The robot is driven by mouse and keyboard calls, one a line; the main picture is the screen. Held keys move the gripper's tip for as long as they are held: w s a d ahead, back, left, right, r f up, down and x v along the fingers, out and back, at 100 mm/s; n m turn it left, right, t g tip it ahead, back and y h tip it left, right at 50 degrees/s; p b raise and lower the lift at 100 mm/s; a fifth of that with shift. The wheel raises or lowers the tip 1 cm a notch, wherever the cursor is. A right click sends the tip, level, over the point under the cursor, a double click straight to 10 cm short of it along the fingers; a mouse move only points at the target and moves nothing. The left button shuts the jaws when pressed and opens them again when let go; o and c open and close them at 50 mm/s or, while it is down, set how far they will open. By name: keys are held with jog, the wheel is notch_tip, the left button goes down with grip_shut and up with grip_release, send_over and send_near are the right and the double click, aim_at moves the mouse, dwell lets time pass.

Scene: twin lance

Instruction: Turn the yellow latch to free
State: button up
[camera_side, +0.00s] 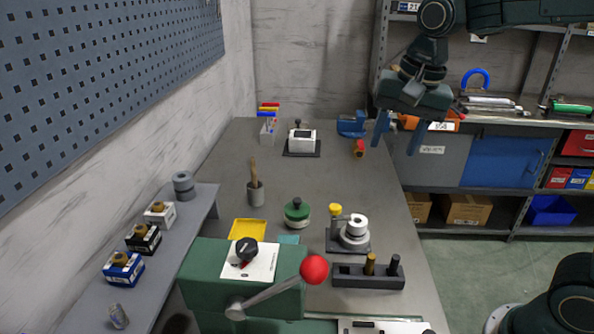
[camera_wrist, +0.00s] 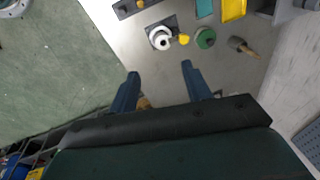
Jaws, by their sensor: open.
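The yellow latch (camera_side: 335,210) is a small yellow knob beside a white round cylinder (camera_side: 356,226), both on a dark square base plate (camera_side: 362,246) on the bench. In the wrist view the yellow latch (camera_wrist: 184,39) shows just right of the white cylinder (camera_wrist: 160,40), beyond my fingertips. My gripper (camera_side: 399,142) is open and empty, high above the far right edge of the bench and well apart from the latch. In the wrist view both blue fingers of my gripper (camera_wrist: 160,70) are spread with nothing between them.
A green round piece (camera_side: 297,212) and a cup with a wooden-handled tool (camera_side: 256,194) stand left of the latch. A dark block with pegs (camera_side: 350,276) and a green machine with a red-knobbed lever (camera_side: 314,270) are in front. The bench middle (camera_side: 320,177) is clear.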

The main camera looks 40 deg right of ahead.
aim_at(335, 206)
jog(key=w+f+m+g, duration=0.1)
jog(key=w+f+m, duration=0.1)
jog(key=w, duration=0.3)
jog(key=w+a+f+m+g, duration=0.1)
jog(key=w+f+m, duration=0.2)
jog(key=w+m, duration=0.2)
jog(key=shift+w+a+f, duration=0.15)
jog(key=shift+w+f, duration=0.2)
jog(key=shift+w, duration=0.3)
jog(key=shift+f, duration=0.2)
notch_tip(335, 206, down, 13)
jog(key=shift+f, duration=0.2)
jog(key=c, duration=1)
